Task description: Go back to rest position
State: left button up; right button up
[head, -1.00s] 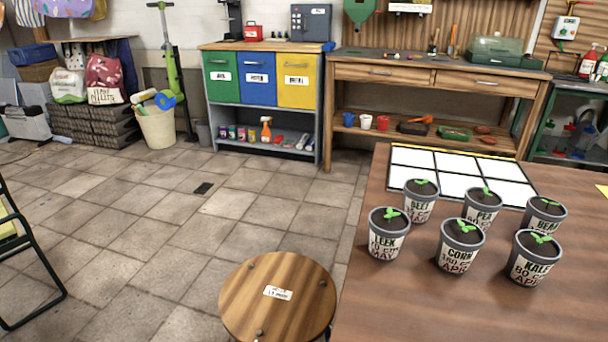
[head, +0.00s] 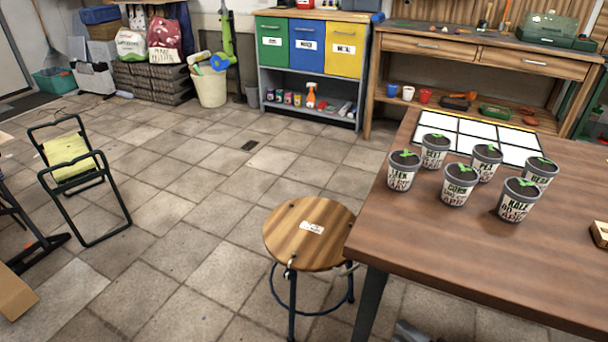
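Several dark potted seedlings with white labels stand upright in two rows on the brown table (head: 480,265). At the bottom edge, below the table, a small grey part shows that looks like my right gripper (head: 412,332). It is mostly cut off, so its fingers cannot be read. It is apart from the pots. My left gripper is not in view.
A round wooden stool (head: 300,240) stands left of the table. A folding chair with a yellow seat (head: 66,155) stands at the left. A workbench (head: 470,50) and a cabinet with coloured drawers (head: 310,90) line the back. The tiled floor between is mostly clear.

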pick_arm(q)
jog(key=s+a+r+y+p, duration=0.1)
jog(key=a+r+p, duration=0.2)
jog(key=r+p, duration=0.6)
jog(key=p, duration=0.3)
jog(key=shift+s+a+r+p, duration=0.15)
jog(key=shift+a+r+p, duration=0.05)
jog(key=shift+p, duration=0.1)
pick_arm(e)
jog(key=s+a+r+m+g+h, duration=0.1)
jog(key=s+a+r+m+h, duration=0.1)
jog(key=s+r+m, duration=0.3)
jog(key=s+a+r+m+g+h, duration=0.1)
jog(key=s+r+m+h, duration=0.3)
jog(key=r+m, duration=0.9)
notch_tip(320, 180, up, 2)
jog(key=shift+s+a+m+g, duration=0.3)
jog(key=shift+s+a+m, duration=0.1)
jog(key=shift+a, duration=0.15)
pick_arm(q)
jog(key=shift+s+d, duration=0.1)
pick_arm(e)
jog(key=shift+w, duration=0.1)
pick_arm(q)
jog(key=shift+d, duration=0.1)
